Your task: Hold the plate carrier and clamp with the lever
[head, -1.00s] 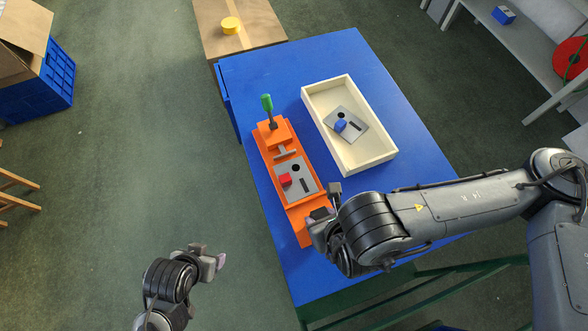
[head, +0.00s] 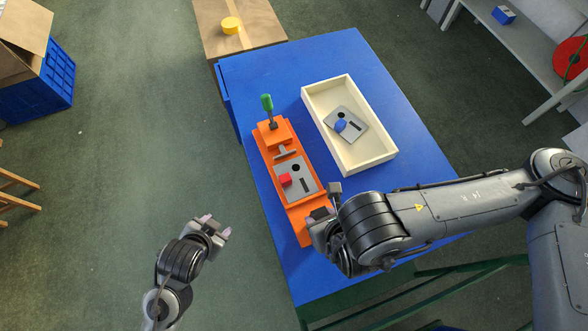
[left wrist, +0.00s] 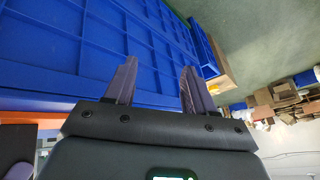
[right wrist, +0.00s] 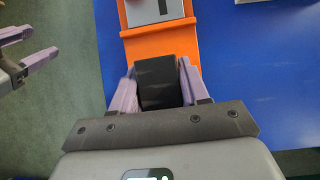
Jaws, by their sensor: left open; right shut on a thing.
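The orange plate carrier (head: 305,228) lies along the left side of the blue table. A grey plate (head: 306,188) with a red block (head: 285,180) sits on it. The lever (head: 267,103) with a green handle stands upright at its far end. My right gripper (right wrist: 157,82) is shut on a black block (right wrist: 158,82) at the carrier's near end; in the head view (head: 318,214) its wrist partly hides this grip. My left gripper (head: 217,225) is open and empty, left of the table and apart from the carrier; its open fingers show in the left wrist view (left wrist: 158,85).
A cream tray (head: 378,160) right of the carrier holds a second grey plate (head: 353,122) with a blue block (head: 340,125). A wooden surface (head: 255,40) with a yellow disc (head: 231,25) stands beyond the table. The floor left of the table is free near my left arm.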

